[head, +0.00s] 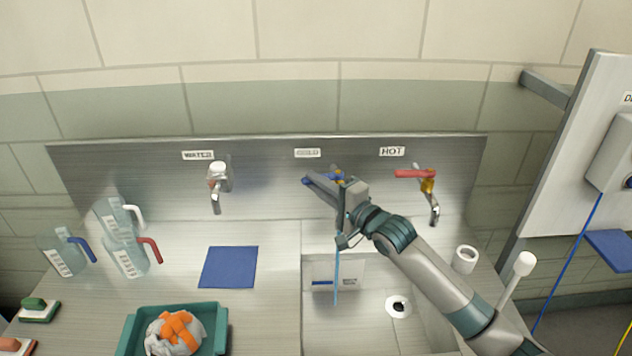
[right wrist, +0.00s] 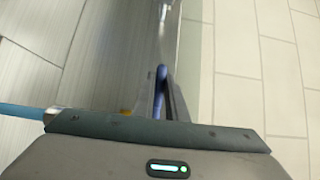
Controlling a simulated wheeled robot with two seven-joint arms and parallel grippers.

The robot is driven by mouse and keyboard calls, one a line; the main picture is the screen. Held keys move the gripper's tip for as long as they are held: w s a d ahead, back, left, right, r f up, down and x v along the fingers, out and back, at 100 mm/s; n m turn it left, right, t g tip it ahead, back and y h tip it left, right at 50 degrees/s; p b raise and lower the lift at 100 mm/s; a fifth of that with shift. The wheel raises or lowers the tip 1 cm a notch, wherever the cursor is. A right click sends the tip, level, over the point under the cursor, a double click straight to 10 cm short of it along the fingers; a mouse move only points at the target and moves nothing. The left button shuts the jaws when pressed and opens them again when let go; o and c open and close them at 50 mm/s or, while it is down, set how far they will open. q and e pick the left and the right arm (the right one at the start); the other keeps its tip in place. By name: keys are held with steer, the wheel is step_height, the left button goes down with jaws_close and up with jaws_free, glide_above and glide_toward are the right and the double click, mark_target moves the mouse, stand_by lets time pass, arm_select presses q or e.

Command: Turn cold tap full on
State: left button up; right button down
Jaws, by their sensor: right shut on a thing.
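The cold tap is on the steel back panel below the COLD label (head: 307,153), and its blue lever (head: 306,181) points left. My right gripper (head: 322,186) is shut on this lever and hides much of the tap. In the right wrist view the blue lever (right wrist: 160,92) lies between the fingers (right wrist: 168,95). A light blue stream (head: 337,275) runs down from the spout into the sink, and it also shows in the right wrist view (right wrist: 20,112). My left gripper is not in view.
The hot tap with a red lever (head: 414,173) is to the right, close to my right arm. The water tap (head: 217,178) is to the left. Jugs (head: 125,250), a blue cloth (head: 229,267) and a green tray (head: 222,340) occupy the left counter.

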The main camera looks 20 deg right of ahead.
steer(key=shift+s+d+n+g+y+b, duration=0.1)
steer(key=shift+s+n+g+y+b, duration=0.15)
steer(key=shift+y, duration=0.2)
steer(key=shift+s+n+g+y+b, duration=0.15)
steer(key=shift+n+y+b, duration=0.1)
steer(key=shift+n+y, duration=0.15)
steer(key=c, duration=1.8)
jaws_free()
steer(key=shift+o, duration=0.2)
steer(key=b+v, duration=0.5)
steer(key=v, duration=1.2)
steer(key=shift+s+d, duration=0.1)
steer(key=shift+d, duration=0.05)
steer(key=shift+c, duration=0.3)
